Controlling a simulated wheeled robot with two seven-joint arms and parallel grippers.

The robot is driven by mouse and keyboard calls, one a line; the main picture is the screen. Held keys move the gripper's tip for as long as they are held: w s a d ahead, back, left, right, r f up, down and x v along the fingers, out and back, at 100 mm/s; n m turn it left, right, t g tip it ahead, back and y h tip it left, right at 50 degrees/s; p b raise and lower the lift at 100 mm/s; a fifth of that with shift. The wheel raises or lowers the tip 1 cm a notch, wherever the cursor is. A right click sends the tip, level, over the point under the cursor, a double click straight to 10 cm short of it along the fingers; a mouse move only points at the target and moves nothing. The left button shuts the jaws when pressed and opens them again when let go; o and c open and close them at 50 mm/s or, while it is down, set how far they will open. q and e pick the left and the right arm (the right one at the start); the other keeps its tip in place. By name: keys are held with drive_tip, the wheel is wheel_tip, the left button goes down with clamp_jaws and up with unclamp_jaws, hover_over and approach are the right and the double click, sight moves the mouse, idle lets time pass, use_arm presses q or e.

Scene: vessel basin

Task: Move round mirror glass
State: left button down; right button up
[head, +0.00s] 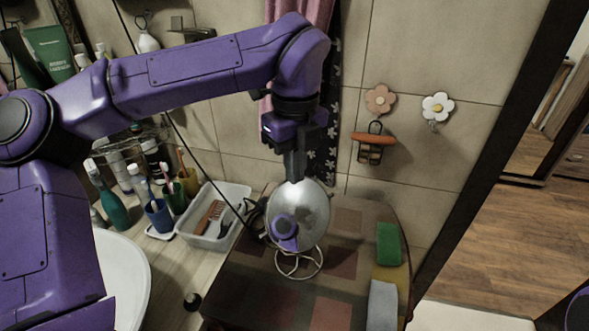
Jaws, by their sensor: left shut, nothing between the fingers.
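The round mirror glass (315,212) stands upright on a wire stand (298,265) on the patchwork-covered surface. Its face shows a purple reflection. My left gripper (294,177) points down from above at the mirror's top edge. Its fingers are together with nothing between them. The fingertips overlap the mirror's top edge in the picture, and I cannot tell whether they touch it. My right gripper is not in view.
A white tray (233,190) with a comb and brush lies left of the mirror, near toothbrush cups (158,216). A green sponge (388,244) and a grey cloth (382,305) lie to the right. The patchwork cover (270,300) has free room in front.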

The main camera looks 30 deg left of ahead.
use_arm(q)
drive_tip(key=shift+w+a+f+h, duration=0.2)
drive_tip(key=shift+a+h, duration=0.15)
drive_tip(key=shift+h, duration=0.15)
drive_tip(key=shift+w+a+f+g+h+b, duration=0.3)
drive_tip(key=shift+a+g+h+b, duration=0.15)
drive_tip(key=shift+h, duration=0.15)
drive_tip(key=shift+w+a+f+g+h+b, duration=0.15)
drive_tip(key=shift+a+f+g+h+b, duration=0.1)
drive_tip(key=shift+a+g+h+b, duration=0.25)
drive_tip(key=shift+a+f+h, duration=0.1)
drive_tip(key=shift+f+h, duration=0.05)
drive_tip(key=shift+h, duration=0.15)
